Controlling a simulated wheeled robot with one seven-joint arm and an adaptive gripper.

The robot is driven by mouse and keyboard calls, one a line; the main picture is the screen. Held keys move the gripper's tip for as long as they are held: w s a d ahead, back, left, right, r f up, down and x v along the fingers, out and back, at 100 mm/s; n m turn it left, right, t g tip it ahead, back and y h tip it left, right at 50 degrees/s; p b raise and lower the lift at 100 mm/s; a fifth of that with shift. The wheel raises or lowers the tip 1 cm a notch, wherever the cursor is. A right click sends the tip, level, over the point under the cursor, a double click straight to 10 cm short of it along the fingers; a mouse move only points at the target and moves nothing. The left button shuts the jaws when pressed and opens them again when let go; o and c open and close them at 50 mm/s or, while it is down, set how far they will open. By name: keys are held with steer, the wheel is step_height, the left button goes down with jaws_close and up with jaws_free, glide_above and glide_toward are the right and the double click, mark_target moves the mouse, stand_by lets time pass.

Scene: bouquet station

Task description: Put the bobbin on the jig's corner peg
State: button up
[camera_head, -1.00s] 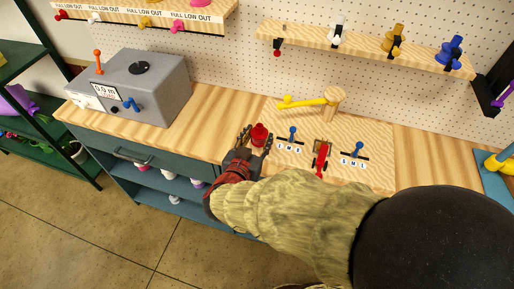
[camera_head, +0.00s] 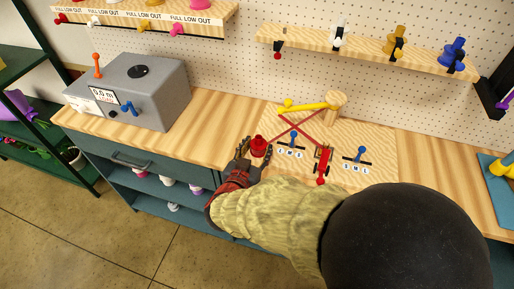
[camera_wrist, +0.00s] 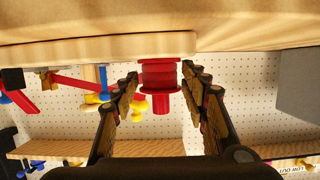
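The red bobbin (camera_head: 258,147) stands upright at the left front corner of the wooden jig board (camera_head: 372,140). It also shows in the wrist view (camera_wrist: 160,75), its flange close against the board's edge. The corner peg is hidden by the bobbin. My gripper (camera_head: 256,156) is open, one finger on each side of the bobbin. In the wrist view the fingers (camera_wrist: 160,88) are spread apart, with narrow gaps beside the bobbin. Red ribbon (camera_head: 304,125) crosses in an X over the jig.
On the jig are a yellow arm (camera_head: 302,105) on a wooden post, two blue-knobbed selectors (camera_head: 291,132) and a red lever (camera_head: 323,166). A grey machine (camera_head: 130,88) stands at left. A shelf with spools (camera_head: 370,45) hangs behind. The bench between machine and jig is clear.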

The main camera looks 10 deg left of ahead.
steer(key=o, duration=0.3)
steer(key=shift+s+r, duration=0.15)
steer(key=shift+r, duration=0.05)
steer(key=d+p+v, duration=0.1)
steer(key=p+v, duration=0.4)
steer(key=v, duration=0.6)
steer(key=shift+s+a+r, duration=0.15)
steer(key=shift+s+a, duration=0.2)
steer(key=shift+a, duration=0.15)
